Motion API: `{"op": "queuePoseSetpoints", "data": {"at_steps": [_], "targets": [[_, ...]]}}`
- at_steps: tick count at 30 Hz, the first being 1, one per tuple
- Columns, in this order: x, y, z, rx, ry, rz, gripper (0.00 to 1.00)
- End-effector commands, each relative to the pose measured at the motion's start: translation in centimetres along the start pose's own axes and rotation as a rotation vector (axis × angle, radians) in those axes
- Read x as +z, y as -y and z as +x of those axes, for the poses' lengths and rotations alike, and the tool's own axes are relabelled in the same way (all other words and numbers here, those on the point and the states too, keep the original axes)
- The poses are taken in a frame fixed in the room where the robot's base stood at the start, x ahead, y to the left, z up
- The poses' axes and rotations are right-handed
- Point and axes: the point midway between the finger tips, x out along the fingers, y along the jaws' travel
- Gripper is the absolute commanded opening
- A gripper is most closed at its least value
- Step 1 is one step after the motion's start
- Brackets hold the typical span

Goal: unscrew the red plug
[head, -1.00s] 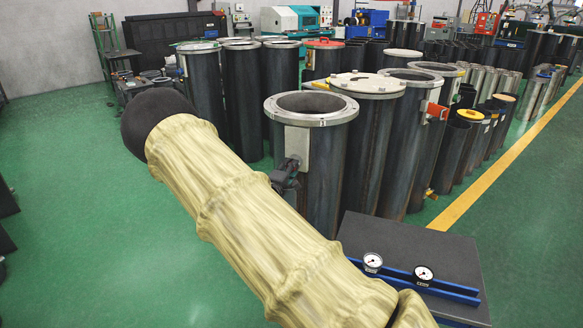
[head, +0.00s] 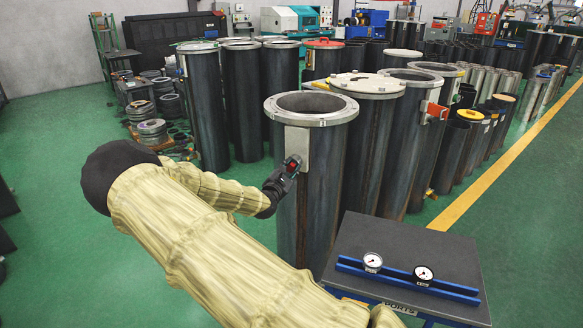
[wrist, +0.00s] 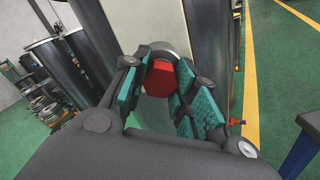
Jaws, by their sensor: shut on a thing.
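The red plug (wrist: 161,78) has a faceted head and shows between my fingers in the wrist view. A grey round collar (wrist: 153,48) shows just behind it. In the head view the red plug (head: 292,164) is a small patch at the fingertips, in front of the pale plate (head: 298,145) on the side of a dark flanged cylinder (head: 322,190). My gripper (head: 287,172) is shut on the plug, its teal finger pads (wrist: 185,90) on both sides. I cannot tell whether the plug's thread is still in the port.
A dark-topped stand (head: 405,250) with two gauges (head: 373,262) stands at the front right. More flanged cylinders (head: 365,130) crowd close behind and to the right. Stacked rings (head: 152,131) lie at the back left. Green floor (head: 60,220) is clear at the left.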

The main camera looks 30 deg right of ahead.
Motion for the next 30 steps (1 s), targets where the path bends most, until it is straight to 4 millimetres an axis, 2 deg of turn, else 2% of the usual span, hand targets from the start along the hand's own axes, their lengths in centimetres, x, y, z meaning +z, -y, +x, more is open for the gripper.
{"op": "queuePoseSetpoints", "data": {"at_steps": [30], "targets": [[0.1,0.0,-2.6,-0.001,0.0,0.012,0.02]]}}
